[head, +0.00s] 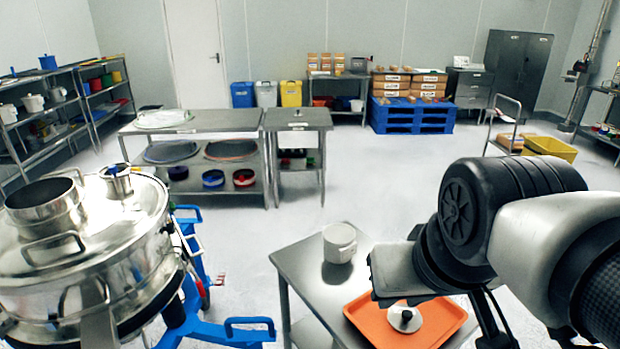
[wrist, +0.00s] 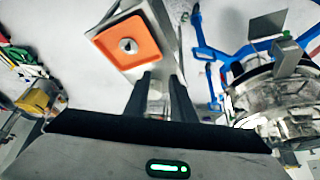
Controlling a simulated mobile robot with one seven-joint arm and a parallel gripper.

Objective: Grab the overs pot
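A white pot (head: 340,243) with a side handle stands upright on the small steel table (head: 300,262), near its far edge; it is the likely overs pot. My arm reaches in from the right of the head view, and its wrist hangs above the table, to the right of the pot and apart from it. My gripper (wrist: 160,82) shows in the wrist view with its two dark fingers apart and no held object visible between them. Its fingertips are hidden in the head view. I cannot make out the pot in the wrist view.
An orange tray (head: 364,318) with a round metal knobbed piece (head: 405,319) lies on the same table; the tray also shows in the wrist view (wrist: 106,44). The large steel sifter (head: 85,245) on a blue frame (head: 225,330) stands left. Open floor lies beyond.

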